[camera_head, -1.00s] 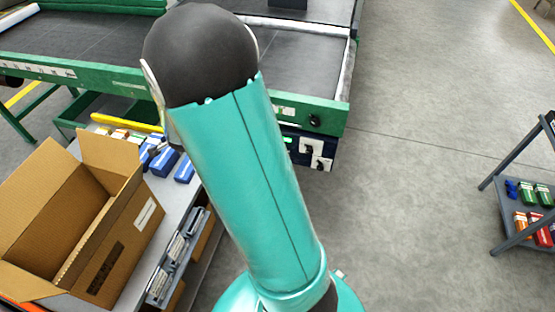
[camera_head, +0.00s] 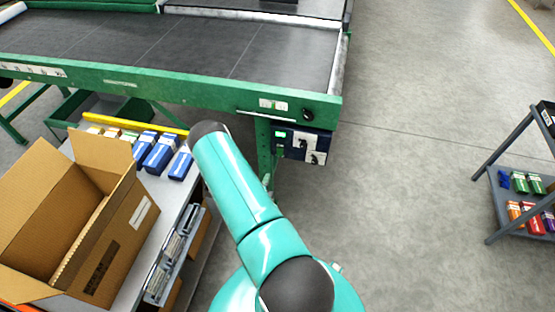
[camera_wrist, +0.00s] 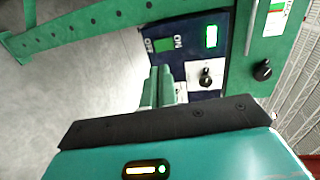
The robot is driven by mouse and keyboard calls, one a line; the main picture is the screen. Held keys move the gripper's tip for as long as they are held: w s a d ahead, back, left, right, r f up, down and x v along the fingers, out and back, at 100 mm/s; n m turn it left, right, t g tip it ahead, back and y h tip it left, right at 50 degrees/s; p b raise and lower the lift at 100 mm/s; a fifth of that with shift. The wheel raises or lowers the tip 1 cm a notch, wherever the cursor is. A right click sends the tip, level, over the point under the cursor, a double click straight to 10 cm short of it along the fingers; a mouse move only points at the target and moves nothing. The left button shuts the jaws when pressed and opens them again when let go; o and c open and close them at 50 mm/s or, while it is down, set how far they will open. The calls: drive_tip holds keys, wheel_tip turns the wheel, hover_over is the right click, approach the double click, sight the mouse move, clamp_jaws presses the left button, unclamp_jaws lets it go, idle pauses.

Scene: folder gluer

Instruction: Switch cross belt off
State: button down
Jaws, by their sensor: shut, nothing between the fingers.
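A dark blue control box (camera_head: 290,152) hangs under the right end of the green conveyor frame. It carries two black rotary switches on white plates, an upper-left one (camera_head: 303,143) and a lower-right one (camera_head: 317,158). I cannot read which belongs to the cross belt. In the wrist view one black switch (camera_wrist: 206,76) shows on its white plate, near a lit green display (camera_wrist: 211,36). My gripper (camera_wrist: 161,72) is shut and empty, its teal fingers in front of the box, left of that switch. Contact cannot be judged. My arm hides the gripper in the head view.
A black knob (camera_head: 308,115) sits on the green conveyor rail (camera_head: 190,88) above the box. An open cardboard box (camera_head: 125,235) and blue cartons (camera_head: 160,155) stand on a bench at left. A grey shelf cart (camera_head: 510,190) stands at right. Floor between is clear.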

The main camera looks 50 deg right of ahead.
sight(279, 154)
drive_tip(key=shift+s+f, duration=0.4)
drive_tip(key=shift+s, duration=0.25)
drive_tip(key=shift+d, duration=0.15)
drive_tip(key=x, duration=1.4)
drive_tip(key=shift+r, duration=0.3)
drive_tip(key=shift+d, duration=0.2)
drive_tip(key=shift+a+f, duration=0.1)
